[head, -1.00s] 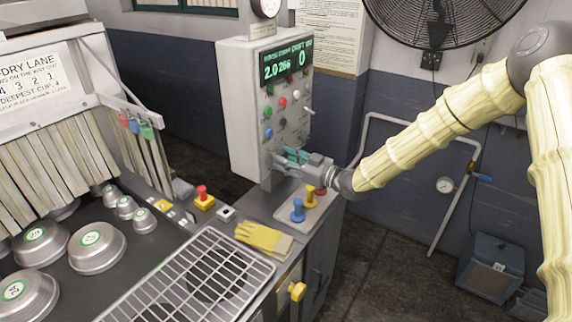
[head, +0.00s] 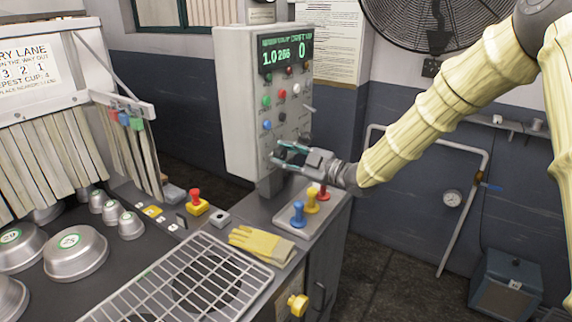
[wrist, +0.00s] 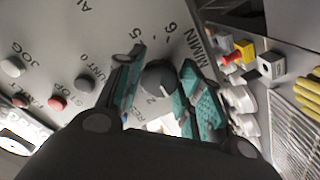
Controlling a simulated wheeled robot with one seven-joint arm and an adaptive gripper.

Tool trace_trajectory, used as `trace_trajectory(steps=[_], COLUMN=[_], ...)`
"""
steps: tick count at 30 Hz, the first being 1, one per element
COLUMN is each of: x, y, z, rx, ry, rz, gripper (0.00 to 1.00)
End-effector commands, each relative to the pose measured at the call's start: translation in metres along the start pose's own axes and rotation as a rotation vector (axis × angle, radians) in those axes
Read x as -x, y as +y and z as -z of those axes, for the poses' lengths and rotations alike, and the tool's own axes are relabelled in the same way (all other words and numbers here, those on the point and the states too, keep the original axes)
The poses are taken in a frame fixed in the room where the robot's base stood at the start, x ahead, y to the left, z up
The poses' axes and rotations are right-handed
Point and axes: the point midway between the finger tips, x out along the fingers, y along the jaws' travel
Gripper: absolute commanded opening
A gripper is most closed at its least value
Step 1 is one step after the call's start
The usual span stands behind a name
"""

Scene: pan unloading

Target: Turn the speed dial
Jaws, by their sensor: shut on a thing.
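The speed dial (wrist: 158,77) is a dark round knob with a pale pointer line, on the grey panel in the wrist view. Numbers, among them 5 and 6, are printed around it. My gripper (wrist: 160,75) has its teal fingers on either side of the dial and is shut on it. In the head view my gripper (head: 285,154) is at the lower front of the control box (head: 240,110), where the fingers largely hide the dial. The green display (head: 285,54) on the box shows 1.0, 266 and 0.
Several coloured buttons and knobs sit above the gripper on the panel. Below are blue, yellow and red levers (head: 298,213), a yellow glove (head: 262,243), a red stop button (head: 196,201) and a wire rack (head: 190,280). Metal pans (head: 75,252) lie at left.

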Motion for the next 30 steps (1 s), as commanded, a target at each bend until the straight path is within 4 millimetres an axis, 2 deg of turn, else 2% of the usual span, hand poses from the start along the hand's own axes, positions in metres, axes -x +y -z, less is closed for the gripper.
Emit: trace_trajectory(steps=[19, 20, 23, 30], x=[0.0006, 0.0005, 0.0005, 0.0003], y=[0.0004, 0.0004, 0.0003, 0.0002], z=[-0.0006, -0.0006, -0.0006, -0.0004], rx=[0.041, 0.041, 0.041, 0.041], ry=[-0.002, -0.001, -0.001, -0.001], rz=[0.0, 0.0, 0.0, 0.0], gripper=[0.13, 0.4, 0.57, 0.57])
